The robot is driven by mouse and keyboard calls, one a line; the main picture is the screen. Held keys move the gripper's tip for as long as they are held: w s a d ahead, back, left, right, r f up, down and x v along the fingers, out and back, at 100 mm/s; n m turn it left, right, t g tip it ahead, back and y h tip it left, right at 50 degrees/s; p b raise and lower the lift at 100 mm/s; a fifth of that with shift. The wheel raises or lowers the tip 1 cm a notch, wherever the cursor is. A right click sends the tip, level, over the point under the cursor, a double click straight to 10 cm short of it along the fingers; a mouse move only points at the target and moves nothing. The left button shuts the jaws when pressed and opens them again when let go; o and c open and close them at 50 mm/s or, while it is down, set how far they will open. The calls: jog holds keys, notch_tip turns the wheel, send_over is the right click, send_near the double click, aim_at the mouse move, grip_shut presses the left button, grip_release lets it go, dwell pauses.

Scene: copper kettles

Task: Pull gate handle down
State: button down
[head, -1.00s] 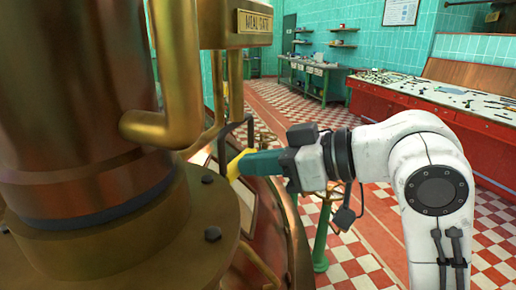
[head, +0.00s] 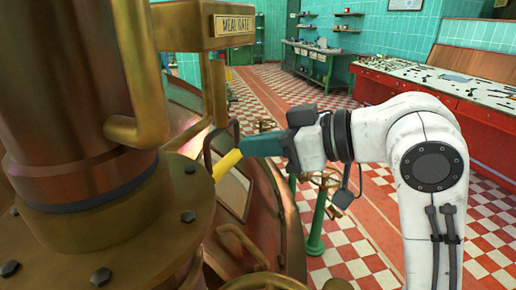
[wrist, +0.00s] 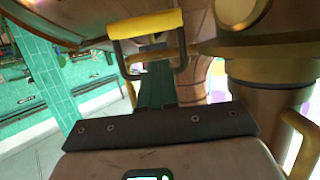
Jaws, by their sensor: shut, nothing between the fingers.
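The gate handle (head: 227,165) is a dark bracket with a yellow grip bar, below the brass box with the "MEAL GATE" sign (head: 234,25). In the wrist view the yellow bar (wrist: 145,24) spans the top, its dark legs reaching down on both sides. My gripper (head: 244,148) has teal fingers and is shut and empty. Its tips are at the right end of the yellow bar in the head view. In the wrist view the fingers (wrist: 155,62) show between the bracket's legs, below the bar. Whether they touch the handle I cannot tell.
A large copper kettle column (head: 75,95) with a bolted brass flange (head: 110,240) fills the left. A brass pipe (head: 150,90) runs close to the handle. A green post (head: 317,225) with a handwheel stands behind my arm. A red control desk (head: 440,95) is at the right.

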jog(key=v, duration=0.8)
jog(key=shift+d+f+b, duration=0.15)
jog(key=shift+d+b, duration=0.05)
jog(key=shift+b, duration=0.2)
jog(key=s+d+f+m+h, duration=0.1)
jog(key=d+f+m+h, duration=0.15)
jog(key=f, duration=0.75)
jog(key=d+f+m+t+h, duration=0.15)
jog(key=f+m, duration=0.25)
jog(key=f, duration=0.6)
jog(key=s+d+f+m+g+h, duration=0.1)
jog(key=d+f+m+h, duration=0.15)
jog(key=f, duration=0.75)
jog(key=s+d+f+m+g+h, duration=0.1)
jog(key=s+d+f+g+h, duration=0.1)
jog(key=s+d+f, duration=0.2)
jog(key=s+d+f+m+g+h, duration=0.1)
jog(key=s+d+f+g+h, duration=0.1)
jog(key=s+f, duration=0.7)
jog(key=s+d+f+m+g+h, duration=0.2)
jog(key=s+d+f, duration=0.3)
jog(key=s, duration=0.8)
notch_tip(320, 180, down, 3)
jog(key=shift+d+r+h, duration=0.2)
jog(key=shift+d+h, duration=0.1)
jog(key=shift+h, duration=0.05)
